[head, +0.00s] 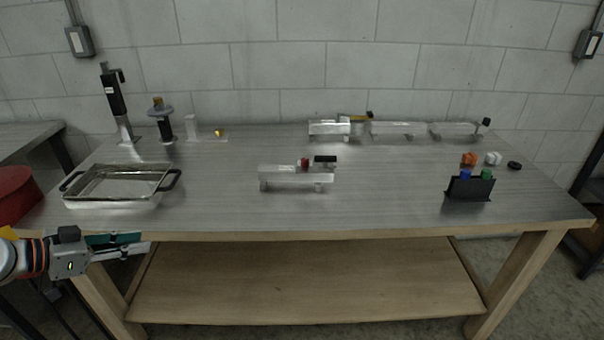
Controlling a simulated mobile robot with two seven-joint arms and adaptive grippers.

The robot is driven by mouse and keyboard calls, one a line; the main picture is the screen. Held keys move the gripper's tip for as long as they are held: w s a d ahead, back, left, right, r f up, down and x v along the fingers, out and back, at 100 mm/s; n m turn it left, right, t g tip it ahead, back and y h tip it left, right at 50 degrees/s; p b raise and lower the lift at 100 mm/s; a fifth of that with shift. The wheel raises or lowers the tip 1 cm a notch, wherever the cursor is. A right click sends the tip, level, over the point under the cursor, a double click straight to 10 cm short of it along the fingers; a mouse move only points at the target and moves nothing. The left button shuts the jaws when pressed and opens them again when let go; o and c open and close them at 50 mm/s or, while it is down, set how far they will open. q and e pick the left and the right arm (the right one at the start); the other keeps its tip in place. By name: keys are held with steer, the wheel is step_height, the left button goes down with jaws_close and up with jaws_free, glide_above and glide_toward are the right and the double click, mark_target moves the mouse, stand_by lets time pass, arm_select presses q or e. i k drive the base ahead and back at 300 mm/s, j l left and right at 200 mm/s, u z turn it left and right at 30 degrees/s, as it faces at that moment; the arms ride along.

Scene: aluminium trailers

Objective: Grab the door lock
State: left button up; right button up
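No part can be singled out for certain as the door lock. A small red part (305,163) and a black part (325,159) sit at an aluminium trailer piece (285,177) in the middle of the table; either is too small to identify. My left gripper (146,242) is at the lower left, by the table's front edge and in front of the metal tray. Its two fingers point right and look apart, with nothing seen between them. My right gripper is not in view.
A metal tray (73,199) with black handles stands on the table's left (220,205). Upright tools (113,97) stand behind it. More trailer pieces (398,128) line the back. A black holder (469,190) and small coloured parts are at right. The front middle is clear.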

mark_target(315, 172)
steer(key=i+j+z, duration=0.15)
steer(key=j+z, duration=0.25)
steer(key=i+j+z, duration=0.15)
steer(key=j+z, duration=0.5)
steer(key=z, duration=0.15)
steer(key=j+z, duration=0.4)
steer(key=i+j, duration=0.05)
